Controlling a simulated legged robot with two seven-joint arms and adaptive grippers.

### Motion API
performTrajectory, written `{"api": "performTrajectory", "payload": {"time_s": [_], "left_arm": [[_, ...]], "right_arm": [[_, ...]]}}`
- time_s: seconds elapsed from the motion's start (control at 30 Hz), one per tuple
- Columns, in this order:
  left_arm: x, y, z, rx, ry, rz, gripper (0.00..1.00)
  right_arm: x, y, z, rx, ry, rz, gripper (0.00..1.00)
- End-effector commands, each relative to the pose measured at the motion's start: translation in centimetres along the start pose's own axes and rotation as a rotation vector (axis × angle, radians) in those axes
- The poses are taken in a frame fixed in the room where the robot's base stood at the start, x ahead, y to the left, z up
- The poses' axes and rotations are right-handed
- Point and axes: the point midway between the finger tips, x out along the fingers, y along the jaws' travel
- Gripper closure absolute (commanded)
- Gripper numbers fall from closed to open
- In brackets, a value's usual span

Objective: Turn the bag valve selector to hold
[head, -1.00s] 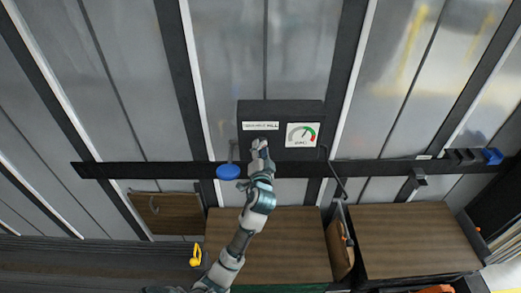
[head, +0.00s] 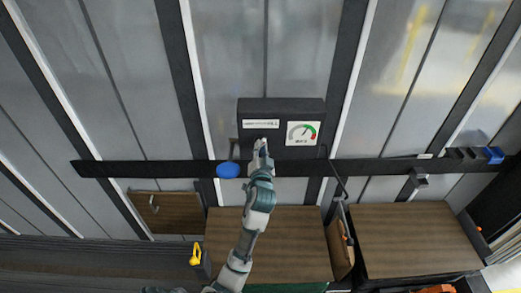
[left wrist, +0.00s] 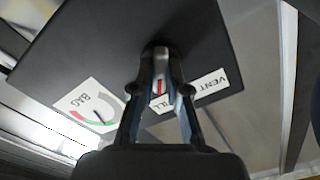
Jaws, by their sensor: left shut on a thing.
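The valve box (head: 254,109) is a dark box on the panelled wall, with a white label strip (head: 260,124) and a round-scaled gauge (head: 301,133). My left gripper (head: 261,146) is at the box's lower edge, below the label. In the left wrist view, my left gripper (left wrist: 160,58) is shut on the dark selector (left wrist: 160,47) at the box face. A red mark (left wrist: 160,86) shows between the fingers. Label words VENT (left wrist: 208,83) and part of FILL are readable; the fingers hide the middle. The selector's exact setting is unclear. My right gripper is not in view.
A blue disc (head: 228,170) hangs left of my gripper on the dark rail (head: 130,169). A dark hose or lever (head: 337,178) hangs at the right. Brown panels (head: 290,240) lie below. A yellow hook (head: 195,254) is at lower left.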

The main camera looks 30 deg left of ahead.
Motion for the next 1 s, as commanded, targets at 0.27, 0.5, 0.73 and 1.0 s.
{"api": "performTrajectory", "payload": {"time_s": [0.27,0.5,0.73,1.0], "left_arm": [[-0.04,0.36,0.21,-0.254,-0.005,0.006,1.00],[-0.02,0.33,0.22,-0.437,-0.007,0.005,1.00],[-0.01,0.31,0.22,-0.557,-0.008,0.005,1.00],[0.01,0.27,0.22,-0.617,-0.007,0.004,1.00]], "right_arm": [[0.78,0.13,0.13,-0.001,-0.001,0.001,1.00],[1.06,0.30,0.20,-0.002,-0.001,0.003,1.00],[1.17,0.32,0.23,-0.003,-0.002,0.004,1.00],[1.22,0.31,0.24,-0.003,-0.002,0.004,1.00]]}}
